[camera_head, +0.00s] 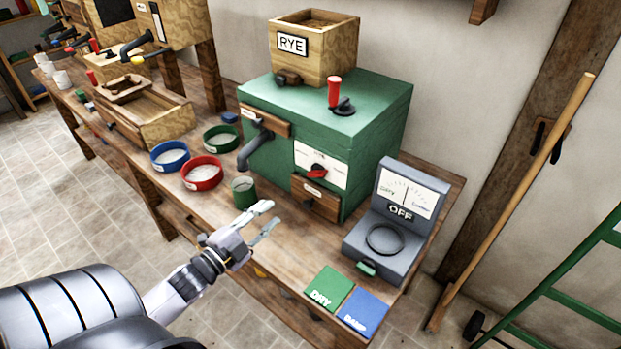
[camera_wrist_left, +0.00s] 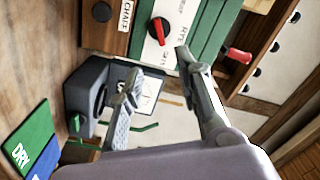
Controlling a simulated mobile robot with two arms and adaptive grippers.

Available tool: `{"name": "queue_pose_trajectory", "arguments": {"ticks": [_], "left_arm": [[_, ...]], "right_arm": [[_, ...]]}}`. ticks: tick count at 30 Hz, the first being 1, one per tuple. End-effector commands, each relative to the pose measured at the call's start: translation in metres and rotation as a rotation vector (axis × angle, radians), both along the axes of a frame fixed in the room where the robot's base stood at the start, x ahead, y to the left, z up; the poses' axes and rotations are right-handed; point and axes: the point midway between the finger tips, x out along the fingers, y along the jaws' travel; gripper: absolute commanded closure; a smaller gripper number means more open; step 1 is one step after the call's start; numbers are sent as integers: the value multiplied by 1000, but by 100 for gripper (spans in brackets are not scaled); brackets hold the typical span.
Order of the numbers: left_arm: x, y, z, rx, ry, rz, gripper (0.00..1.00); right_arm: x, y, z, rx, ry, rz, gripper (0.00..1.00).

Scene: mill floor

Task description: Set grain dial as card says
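The grain dial is a red pointer knob (camera_head: 318,171) on a white plate on the front of the green mill (camera_head: 270,165). It also shows in the left wrist view (camera_wrist_left: 159,30), ahead of the fingertips, with partly readable lettering around it. A wooden hopper (camera_head: 335,55) marked RYE sits on the mill. My left gripper (camera_head: 271,213) is open and empty, in front of the mill and apart from the dial. Its two spread fingers show in the left wrist view (camera_wrist_left: 158,64). I cannot make out an instruction card. My right gripper is not in view.
A grey meter (camera_head: 370,252) reading OFF stands right of the mill. Green DRY (camera_head: 330,284) and blue DAMP (camera_head: 364,308) pads lie at the bench's near edge. Blue (camera_head: 157,165), red (camera_head: 190,185) and green (camera_head: 207,146) bowls and a green cup (camera_head: 243,203) stand left. A red-handled crank (camera_head: 334,92) tops the mill.

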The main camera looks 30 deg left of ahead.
Motion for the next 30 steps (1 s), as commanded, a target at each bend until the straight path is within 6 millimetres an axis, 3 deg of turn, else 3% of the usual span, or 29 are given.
{"name": "queue_pose_trajectory", "arguments": {"ticks": [5,21,30], "left_arm": [[27,-2,4,0,-5,-1,68],[138,-11,3,-3,-1,2,68],[168,-14,1,-4,1,1,68]], "right_arm": [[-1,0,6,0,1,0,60],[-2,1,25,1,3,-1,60],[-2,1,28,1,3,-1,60]]}}
